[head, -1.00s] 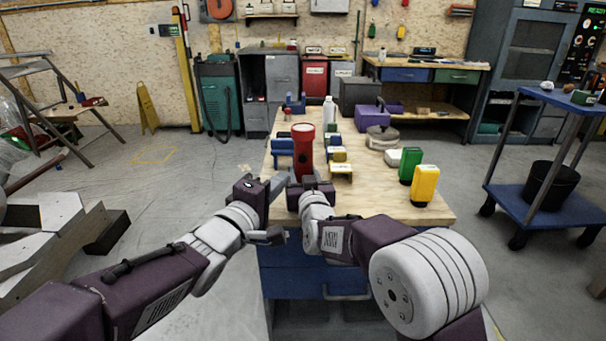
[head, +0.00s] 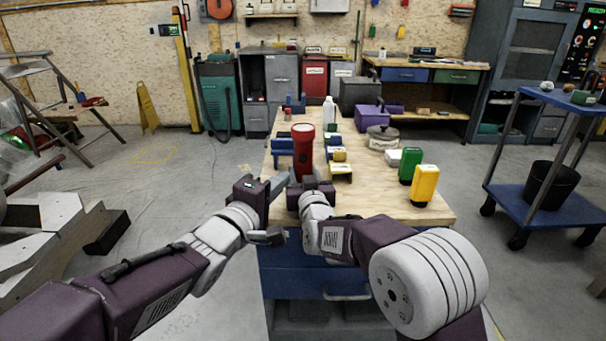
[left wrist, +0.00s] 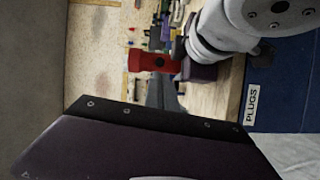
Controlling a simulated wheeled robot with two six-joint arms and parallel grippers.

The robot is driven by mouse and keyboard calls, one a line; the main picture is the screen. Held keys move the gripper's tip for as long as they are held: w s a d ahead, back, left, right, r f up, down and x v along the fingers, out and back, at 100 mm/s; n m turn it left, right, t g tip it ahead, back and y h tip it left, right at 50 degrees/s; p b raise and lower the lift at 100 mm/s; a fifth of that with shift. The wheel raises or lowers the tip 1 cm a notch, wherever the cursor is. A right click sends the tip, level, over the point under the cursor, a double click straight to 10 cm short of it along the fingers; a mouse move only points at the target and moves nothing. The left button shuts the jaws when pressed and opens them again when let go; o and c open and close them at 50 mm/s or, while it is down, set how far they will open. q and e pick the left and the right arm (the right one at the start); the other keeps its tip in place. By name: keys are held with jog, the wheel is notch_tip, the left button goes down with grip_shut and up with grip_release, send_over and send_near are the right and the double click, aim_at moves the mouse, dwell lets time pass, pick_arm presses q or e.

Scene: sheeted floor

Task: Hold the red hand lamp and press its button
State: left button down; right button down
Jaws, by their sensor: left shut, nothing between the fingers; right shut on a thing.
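The red hand lamp (head: 303,140) stands upright, wide head up, above the near part of the wooden bench. My right gripper (head: 305,180) is shut on its lower body. My left gripper (head: 284,177) is shut and empty, just left of the lamp's lower part. In the left wrist view, the lamp (left wrist: 143,61) lies sideways, with a dark round button (left wrist: 160,62) on its side facing that camera. The left fingers (left wrist: 160,82) point at the lamp close to the button; I cannot tell whether they touch it.
The wooden bench top (head: 390,205) holds a green block (head: 409,164), a yellow block (head: 425,185), a lidded pot (head: 382,137) and a blue holder (head: 283,147). A blue cart (head: 525,198) stands at right. The bench's near right corner is clear.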

aim_at(302, 160)
dwell(0.4)
pick_arm(q)
notch_tip(302, 160, up, 9)
jog(key=n+t+y, duration=0.4)
jog(key=n, duration=0.7)
jog(key=s+d+f+n+g+y, duration=0.2)
jog(key=s+f+n+g, duration=0.3)
jog(key=n, duration=0.7)
jog(key=shift+s+d+f, duration=0.4)
jog(key=shift+s+d, duration=0.1)
jog(key=shift+d, duration=0.35)
jog(key=shift+w, duration=0.1)
jog(key=x, duration=1.3)
jog(key=shift+w+a+r, duration=0.1)
jog(key=shift+a+r, duration=0.05)
jog(key=shift+w, duration=0.4)
